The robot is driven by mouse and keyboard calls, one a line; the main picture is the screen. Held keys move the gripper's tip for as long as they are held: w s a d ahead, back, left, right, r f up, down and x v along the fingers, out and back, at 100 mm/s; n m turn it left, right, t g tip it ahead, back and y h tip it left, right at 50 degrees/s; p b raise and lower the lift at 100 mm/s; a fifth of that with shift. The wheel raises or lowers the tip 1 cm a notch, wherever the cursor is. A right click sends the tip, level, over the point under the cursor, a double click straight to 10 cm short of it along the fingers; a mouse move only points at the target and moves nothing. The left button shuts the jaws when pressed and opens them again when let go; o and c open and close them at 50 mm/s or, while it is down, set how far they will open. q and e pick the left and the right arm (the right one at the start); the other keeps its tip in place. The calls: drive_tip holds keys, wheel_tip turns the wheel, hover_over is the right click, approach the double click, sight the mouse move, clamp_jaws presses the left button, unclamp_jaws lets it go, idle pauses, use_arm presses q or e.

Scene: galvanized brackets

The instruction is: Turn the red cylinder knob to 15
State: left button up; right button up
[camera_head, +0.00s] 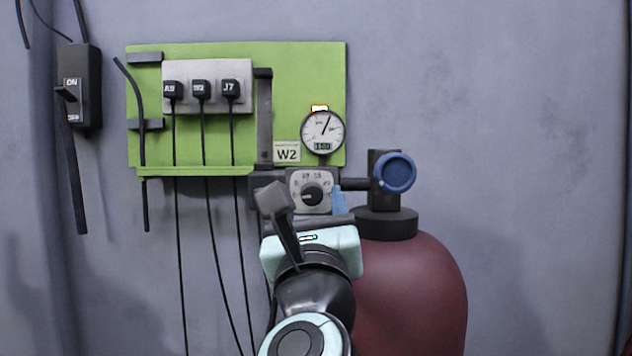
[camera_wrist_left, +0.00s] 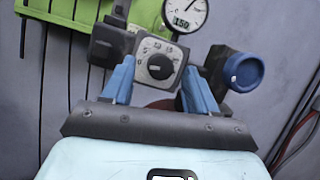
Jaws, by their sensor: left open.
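The dark red cylinder (camera_head: 415,290) stands by the wall, partly hidden by my left arm. Its regulator has a grey dial plate (camera_head: 326,179) with a round black knob (camera_head: 312,195) in its middle; the knob also shows in the wrist view (camera_wrist_left: 159,67). A pale mark appears on the knob's left side; the exact reading is too small to tell. My left gripper (camera_head: 308,198) is open in front of the dial. In the wrist view its blue fingers (camera_wrist_left: 159,75) stand apart, one on each side of the knob. Whether they touch anything is unclear. My right gripper is not in view.
A blue valve wheel (camera_head: 395,172) sits right of the dial. A round gauge (camera_head: 322,132) is above it, on a green panel (camera_head: 300,80) with several plugs and hanging cables. A black ON/OFF switch (camera_head: 82,88) is at far left. Wall at right is clear.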

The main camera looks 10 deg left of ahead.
use_arm(q)
drive_tip(key=shift+x, duration=1)
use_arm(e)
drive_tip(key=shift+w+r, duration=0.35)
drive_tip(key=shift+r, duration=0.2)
use_arm(q)
drive_tip(key=shift+s, duration=0.1)
drive_tip(key=shift+c, duration=0.3)
drive_tip(key=c, duration=1)
